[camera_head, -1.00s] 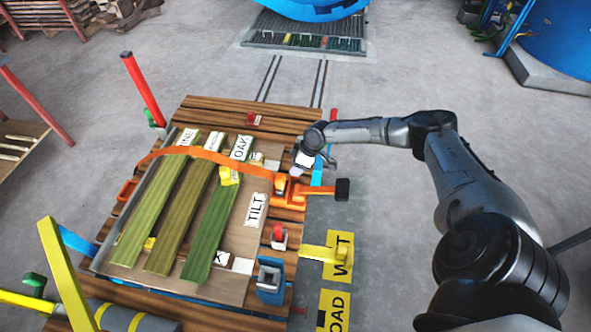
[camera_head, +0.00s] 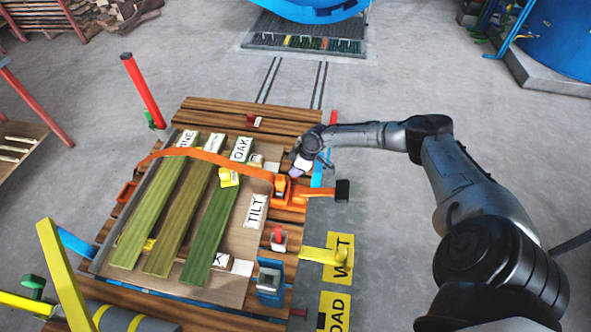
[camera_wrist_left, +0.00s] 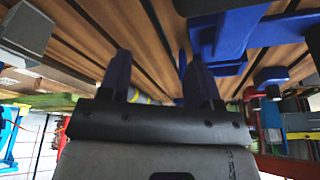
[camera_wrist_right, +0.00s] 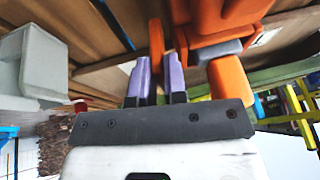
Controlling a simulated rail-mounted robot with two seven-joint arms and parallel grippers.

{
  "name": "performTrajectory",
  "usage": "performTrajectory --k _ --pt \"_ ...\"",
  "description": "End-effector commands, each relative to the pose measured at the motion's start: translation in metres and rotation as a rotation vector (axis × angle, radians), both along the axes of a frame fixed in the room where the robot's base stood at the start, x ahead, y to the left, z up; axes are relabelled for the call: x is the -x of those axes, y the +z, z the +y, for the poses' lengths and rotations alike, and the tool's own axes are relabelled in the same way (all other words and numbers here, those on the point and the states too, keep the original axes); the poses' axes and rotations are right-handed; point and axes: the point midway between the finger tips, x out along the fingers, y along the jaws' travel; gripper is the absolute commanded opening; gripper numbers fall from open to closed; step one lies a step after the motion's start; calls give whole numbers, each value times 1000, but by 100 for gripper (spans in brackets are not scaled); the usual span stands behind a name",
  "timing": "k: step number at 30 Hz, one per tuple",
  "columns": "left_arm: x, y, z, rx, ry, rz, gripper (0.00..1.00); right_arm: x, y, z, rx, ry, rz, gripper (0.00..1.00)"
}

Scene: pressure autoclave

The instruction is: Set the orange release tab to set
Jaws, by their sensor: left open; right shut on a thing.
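The orange ratchet (camera_head: 284,190) sits at the right edge of the wooden pallet, with an orange strap (camera_head: 215,157) running left over the boards and a dark-ended handle (camera_head: 342,190) sticking out right. My right gripper (camera_head: 296,172) is at the ratchet's upper right side. In the right wrist view the purple fingers (camera_wrist_right: 157,68) are shut on a thin orange tab (camera_wrist_right: 156,38), beside the larger orange ratchet body (camera_wrist_right: 215,18). The tab's lower end is hidden between the fingers. My left gripper (camera_wrist_left: 160,78) is open and empty in its wrist view, under wooden slats.
Several green boards (camera_head: 155,215) lie on the tray with white labels. A blue clamp (camera_head: 269,282), a small red part (camera_head: 278,237) and a yellow lever (camera_head: 322,255) are along the pallet's right side. In the left wrist view blue parts (camera_wrist_left: 232,35) are close to the left fingers.

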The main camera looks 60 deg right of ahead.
Motion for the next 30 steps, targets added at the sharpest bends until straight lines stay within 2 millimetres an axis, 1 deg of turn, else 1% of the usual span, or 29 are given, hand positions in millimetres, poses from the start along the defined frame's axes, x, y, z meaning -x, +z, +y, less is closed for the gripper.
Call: performTrajectory --k 3,5,9,12,15,19,28,29,30 --pt "0 1 0 1 1 0 57 0 1 0 2 -1 -1 0" --pt "0 6 0 1 1 1 57 1 3 1 10 0 -1 0" --pt "0 27 0 1 1 2 57 2 6 4 55 0 -17 0" --pt "0 40 0 -2 -2 0 57 3 5 6 92 2 -29 0" --pt "0 48 2 -5 -4 -1 57 4 4 8 121 1 -40 0" --pt "0 51 3 -11 -7 -2 57 4 2 9 139 1 -49 0" --pt "0 49 4 -12 -9 -1 57 3 0 9 143 1 -52 0" --pt "0 49 4 -12 -8 -1 57 3 0 9 143 1 -52 14" --pt "0 49 3 -12 -8 -1 57 3 0 9 143 1 -52 18"
